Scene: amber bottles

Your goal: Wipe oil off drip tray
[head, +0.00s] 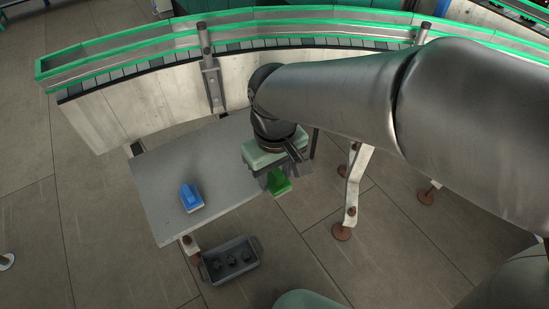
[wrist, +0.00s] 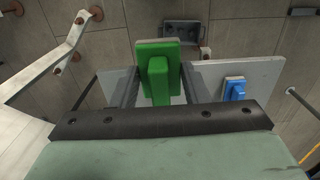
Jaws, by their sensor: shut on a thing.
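My gripper (head: 277,171) is at the right end of the flat grey drip tray (head: 160,209), shut on a green wiping tool (head: 279,184). In the wrist view the tool (wrist: 157,48) is a green block with a raised handle, and the handle is between the two fingers (wrist: 157,78). The tool appears in the air by the tray's right edge; I cannot tell its height. A faint dark smudge (head: 193,167) shows on the tray's middle. The tray (wrist: 262,72) also shows in the wrist view.
A blue tool with a pale base (head: 191,197) sits on the tray's front part; it also shows in the wrist view (wrist: 235,90). A grey crate (head: 212,275) with several dark things stands on the floor. A curved conveyor (head: 150,70) runs behind.

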